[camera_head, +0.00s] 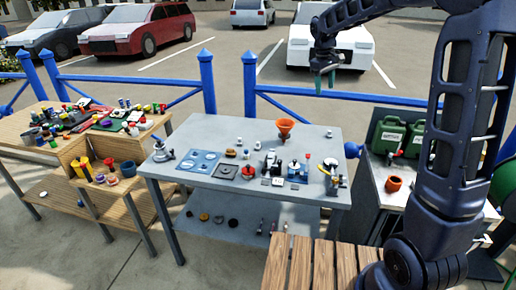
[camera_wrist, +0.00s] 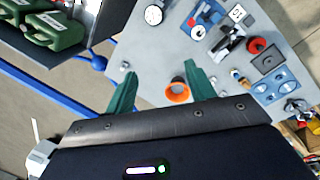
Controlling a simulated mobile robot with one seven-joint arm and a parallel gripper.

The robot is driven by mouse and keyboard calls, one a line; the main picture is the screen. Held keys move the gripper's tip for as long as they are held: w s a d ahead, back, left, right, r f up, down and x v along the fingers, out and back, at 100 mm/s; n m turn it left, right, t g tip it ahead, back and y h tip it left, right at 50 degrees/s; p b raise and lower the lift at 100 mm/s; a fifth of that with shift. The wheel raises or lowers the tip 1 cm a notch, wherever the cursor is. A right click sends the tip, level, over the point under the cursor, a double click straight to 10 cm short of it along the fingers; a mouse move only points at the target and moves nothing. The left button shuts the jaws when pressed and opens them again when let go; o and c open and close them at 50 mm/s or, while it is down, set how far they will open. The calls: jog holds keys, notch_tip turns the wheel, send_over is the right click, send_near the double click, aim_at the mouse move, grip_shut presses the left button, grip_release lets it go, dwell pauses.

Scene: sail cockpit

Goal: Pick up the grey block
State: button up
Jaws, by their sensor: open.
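Small grey blocks lie near the front edge of the grey metal table (camera_head: 190,187) in the head view: one block (camera_head: 266,181), a second close beside it (camera_head: 278,182), and a flat one (camera_head: 294,187) to their right. I cannot tell which is the task's grey block. In the wrist view, a small pale square piece with dark dots (camera_wrist: 237,13) lies at the table's upper edge; I cannot tell whether it is one of these. My gripper (camera_head: 325,82) is open and empty, high above and behind the table. Its green fingers (camera_wrist: 160,70) are spread apart in the wrist view.
An orange funnel (camera_head: 286,125) stands at the table's back, also in the wrist view (camera_wrist: 178,91). Blue (camera_head: 200,161) and dark (camera_head: 228,172) plates lie left. Small devices crowd the middle. Green canisters (camera_head: 388,137) stand right. A blue railing (camera_head: 300,97) runs behind.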

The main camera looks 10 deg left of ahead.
jog(key=w+a+f+n, duration=0.1)
jog(key=w+a+f, duration=0.15)
jog(key=a, duration=0.25)
jog(key=w+a+f+n+h, duration=0.1)
jog(key=w+a+f, duration=0.1)
jog(key=a+f, duration=0.25)
jog(key=w+a+f+n, duration=0.1)
jog(key=w+a+f, duration=0.15)
jog(key=a, duration=0.35)
jog(key=n+g+h, duration=0.1)
jog(key=n+h, duration=0.1)
jog(key=n, duration=0.2)
send_near(258, 143)
jog(key=shift+x, duration=5.15)
jog(key=shift+s, duration=0.1)
jog(key=c, duration=1.1)
